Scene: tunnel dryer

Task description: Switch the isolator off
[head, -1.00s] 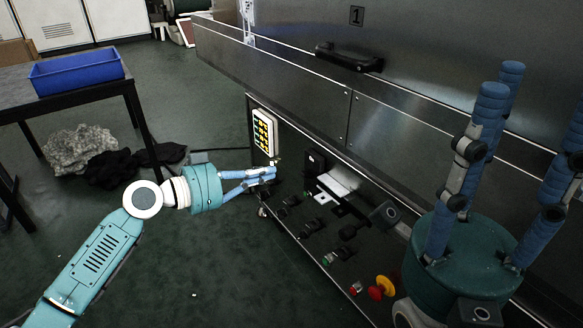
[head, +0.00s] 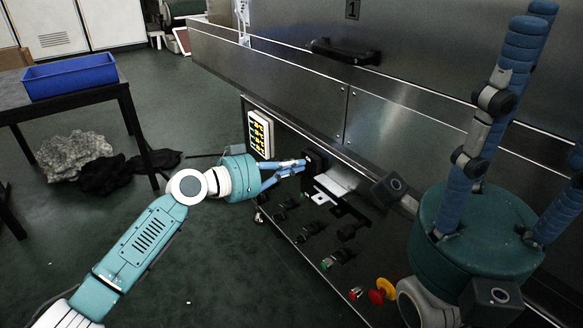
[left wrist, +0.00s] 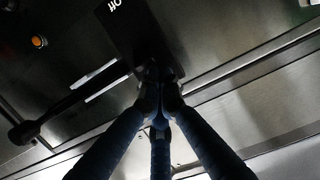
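The isolator is most likely the black box (head: 315,160) on the machine's dark lower panel. In the left wrist view a black block (left wrist: 122,32) carries a white "Off" label, seen upside down. My left gripper (head: 302,164) reaches in from the left with its fingertips at the box. In the left wrist view its three fingers (left wrist: 160,90) converge just below the block, tips drawn together. I cannot tell whether they touch it, and the switch's setting is hidden. My right gripper (head: 510,85) is in the right foreground, fingers spread wide and empty.
The panel holds white plates (head: 333,186), dark knobs, a yellow-marked keypad (head: 260,135) and a red mushroom button (head: 383,291). A black bar (left wrist: 60,105) with a round end shows left of my left fingers. A blue bin (head: 72,76) sits on a table. Floor in front is free.

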